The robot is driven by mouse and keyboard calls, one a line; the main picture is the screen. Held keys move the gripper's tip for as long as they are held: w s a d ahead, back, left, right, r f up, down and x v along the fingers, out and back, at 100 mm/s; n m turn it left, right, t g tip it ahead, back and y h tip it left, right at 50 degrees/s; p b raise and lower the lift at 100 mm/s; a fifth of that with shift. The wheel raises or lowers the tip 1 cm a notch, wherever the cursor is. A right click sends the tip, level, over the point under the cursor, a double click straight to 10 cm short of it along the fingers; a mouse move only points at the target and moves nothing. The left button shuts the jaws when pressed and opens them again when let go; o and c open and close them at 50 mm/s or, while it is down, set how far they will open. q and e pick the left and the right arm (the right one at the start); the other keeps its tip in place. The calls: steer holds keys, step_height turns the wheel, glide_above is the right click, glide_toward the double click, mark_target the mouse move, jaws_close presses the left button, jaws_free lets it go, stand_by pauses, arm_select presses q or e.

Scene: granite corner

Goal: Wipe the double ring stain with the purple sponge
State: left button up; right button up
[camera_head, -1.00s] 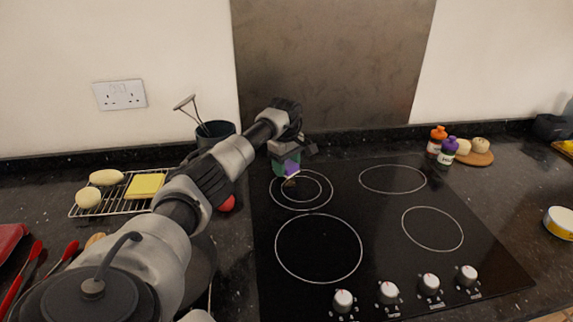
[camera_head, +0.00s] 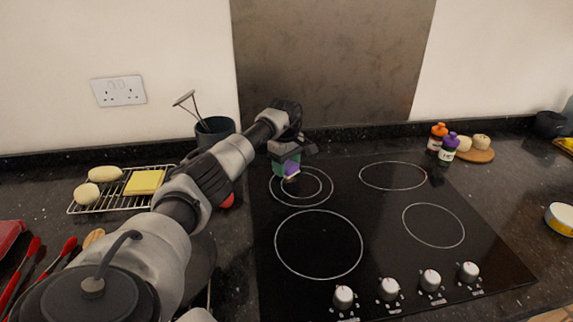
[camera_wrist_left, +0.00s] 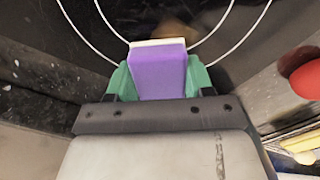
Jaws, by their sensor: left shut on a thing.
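The purple sponge (camera_wrist_left: 158,72) has a pale face along its far edge and sits between the green fingers of my left gripper (camera_wrist_left: 158,80) in the left wrist view. In the head view the left gripper (camera_head: 288,167) is shut on the sponge (camera_head: 292,175) over the double ring (camera_head: 301,186) at the back left of the black hob. The double ring also shows in the left wrist view (camera_wrist_left: 228,30), with a brownish smudge (camera_wrist_left: 177,32) just beyond the sponge. I cannot tell whether the sponge touches the glass. My right gripper is not in view.
The hob (camera_head: 375,255) has knobs at its front. A wire rack (camera_head: 112,199) with food and a dark utensil pot (camera_head: 214,133) stand left. Two bottles (camera_head: 448,148) and a board (camera_head: 478,156) stand behind right. A red round thing (camera_wrist_left: 306,79) lies close beside the gripper.

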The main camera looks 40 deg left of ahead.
arm_select(q)
steer(key=shift+f, duration=0.35)
steer(key=shift+r, duration=0.1)
